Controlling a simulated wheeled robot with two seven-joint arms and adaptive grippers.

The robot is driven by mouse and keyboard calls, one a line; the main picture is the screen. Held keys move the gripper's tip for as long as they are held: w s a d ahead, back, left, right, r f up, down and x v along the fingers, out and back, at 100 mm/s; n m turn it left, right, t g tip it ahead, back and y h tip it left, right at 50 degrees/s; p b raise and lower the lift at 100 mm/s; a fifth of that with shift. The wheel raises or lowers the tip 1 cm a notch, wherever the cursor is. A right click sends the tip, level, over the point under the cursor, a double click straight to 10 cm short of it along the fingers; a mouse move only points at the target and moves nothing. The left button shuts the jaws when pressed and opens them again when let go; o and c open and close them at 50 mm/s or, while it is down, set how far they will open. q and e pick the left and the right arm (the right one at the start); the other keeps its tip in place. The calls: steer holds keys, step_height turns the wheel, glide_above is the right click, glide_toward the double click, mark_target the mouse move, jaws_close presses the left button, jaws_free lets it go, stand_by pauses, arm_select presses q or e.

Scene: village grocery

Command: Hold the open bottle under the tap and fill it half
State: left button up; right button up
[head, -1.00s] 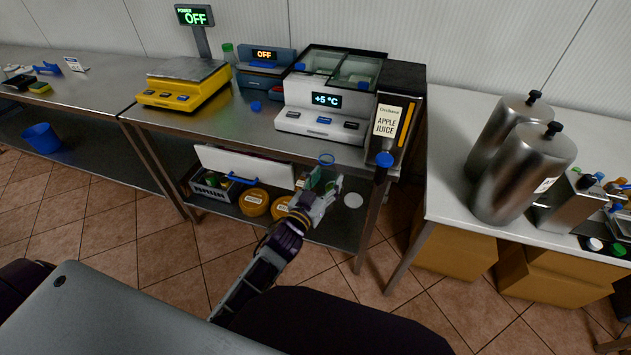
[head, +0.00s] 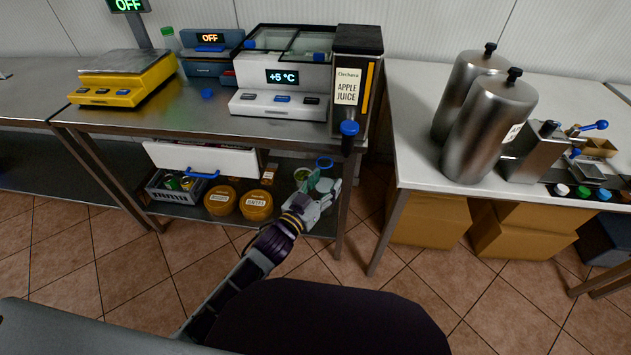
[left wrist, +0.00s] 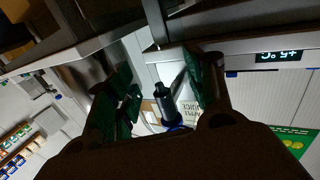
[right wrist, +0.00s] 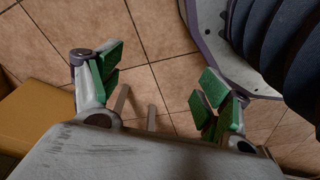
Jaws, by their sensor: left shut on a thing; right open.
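The juice dispenser, labelled apple juice (head: 348,88), stands at the right end of the steel counter. Its dark tap with a blue knob (head: 349,128) overhangs the counter's front edge. In the left wrist view the tap (left wrist: 165,100) appears upside down between the fingers. My right gripper (right wrist: 155,90) is open and empty above the floor.
A yellow scale (head: 125,80) and a cooler showing +5 °C (head: 285,90) stand on the steel counter (head: 215,122). Tubs (head: 256,205) and a grey crate (head: 172,188) fill the lower shelf. Two steel canisters (head: 488,125) stand on the white table at right.

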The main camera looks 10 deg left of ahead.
arm_select(q)
steer(key=s+d+f+m+g+h+b, duration=0.1)
steer(key=s+d+f+m+h+b, duration=0.1)
steer(key=d+f+b, duration=0.3)
step_height(320, 180, down, 4)
steer(key=shift+s+d+r+g+h+b, duration=0.2)
steer(key=shift+s+g+h+b, duration=0.1)
steer(key=shift+g+h+b, duration=0.15)
arm_select(e)
step_height(320, 180, up, 9)
steer(key=w+a, duration=0.2)
steer(key=w, duration=0.1)
steer(key=shift+r+y, duration=0.15)
steer(key=shift+y, duration=0.15)
arm_select(q)
steer(key=shift+w, duration=0.25)
